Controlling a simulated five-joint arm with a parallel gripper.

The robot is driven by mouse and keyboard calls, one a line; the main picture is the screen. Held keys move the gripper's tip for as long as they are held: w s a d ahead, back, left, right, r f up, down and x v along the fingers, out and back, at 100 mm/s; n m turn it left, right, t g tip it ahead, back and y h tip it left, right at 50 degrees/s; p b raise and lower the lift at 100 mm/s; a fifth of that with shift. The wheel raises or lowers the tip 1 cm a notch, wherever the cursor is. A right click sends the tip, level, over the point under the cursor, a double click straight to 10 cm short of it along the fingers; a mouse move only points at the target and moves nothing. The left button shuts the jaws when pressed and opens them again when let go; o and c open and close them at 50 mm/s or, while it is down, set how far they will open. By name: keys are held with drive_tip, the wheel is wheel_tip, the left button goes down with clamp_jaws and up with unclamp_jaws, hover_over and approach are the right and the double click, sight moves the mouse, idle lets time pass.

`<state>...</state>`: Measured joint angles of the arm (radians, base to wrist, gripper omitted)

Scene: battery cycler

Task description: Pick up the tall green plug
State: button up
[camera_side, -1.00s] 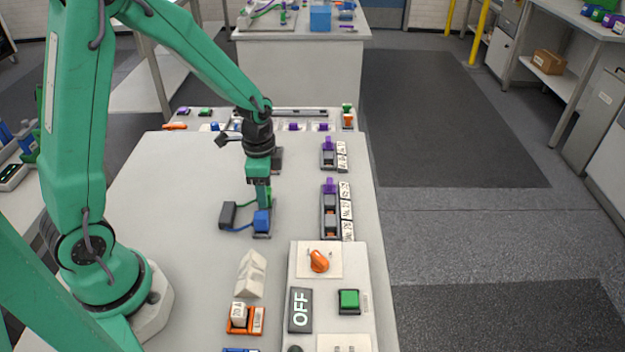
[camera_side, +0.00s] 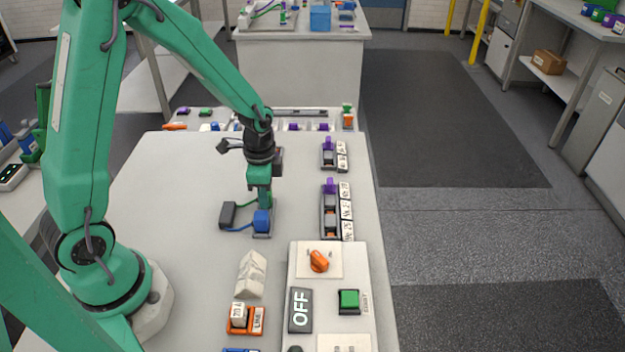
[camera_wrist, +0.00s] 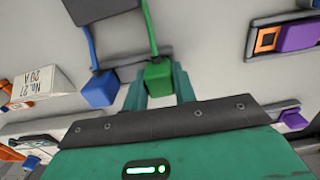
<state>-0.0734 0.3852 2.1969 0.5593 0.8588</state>
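The green plug (camera_wrist: 159,80) shows in the wrist view between my gripper's two fingers, with a green cord running from it. My gripper (camera_wrist: 158,78) looks open around the plug, one finger at each side; any contact is hard to make out. In the side view my gripper (camera_side: 265,198) points down at the green plug, which is mostly hidden by the fingers. The plug appears to stand in a dark holder (camera_side: 262,235), beside a blue plug (camera_side: 261,221).
A dark block (camera_side: 228,215) joins both cords, left of the holder. Purple-plug racks (camera_side: 329,215) stand at the right. A panel with an OFF display (camera_side: 300,311) and green button (camera_side: 348,300) lies in front. The table's left side is clear.

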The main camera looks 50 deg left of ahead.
drive_tip(key=shift+r, duration=0.15)
drive_tip(key=shift+c, duration=0.3)
drive_tip(key=shift+r, duration=0.85)
wheel_tip(320, 180, up, 2)
drive_tip(key=shift+r, duration=0.15)
drive_tip(key=s+d+r, duration=0.5)
drive_tip(key=d+r, duration=0.1)
drive_tip(key=d, duration=0.4)
drive_tip(key=shift+s+d+r, duration=0.15)
drive_tip(key=shift+d+r, duration=0.05)
drive_tip(key=shift+r, duration=0.2)
drive_tip(key=w+a+f, duration=0.1)
drive_tip(key=w+a, duration=0.2)
drive_tip(key=w, duration=0.6)
drive_tip(key=w+a+f, duration=0.1)
drive_tip(key=w+a, duration=0.3)
drive_tip(key=w, duration=0.5)
drive_tip(key=w+a+f, duration=0.1)
drive_tip(key=w+a, duration=0.3)
drive_tip(key=w, duration=0.5)
drive_tip(key=shift+f, duration=0.3)
drive_tip(key=shift+f, duration=0.2)
drive_tip(key=shift+f, duration=3.2)
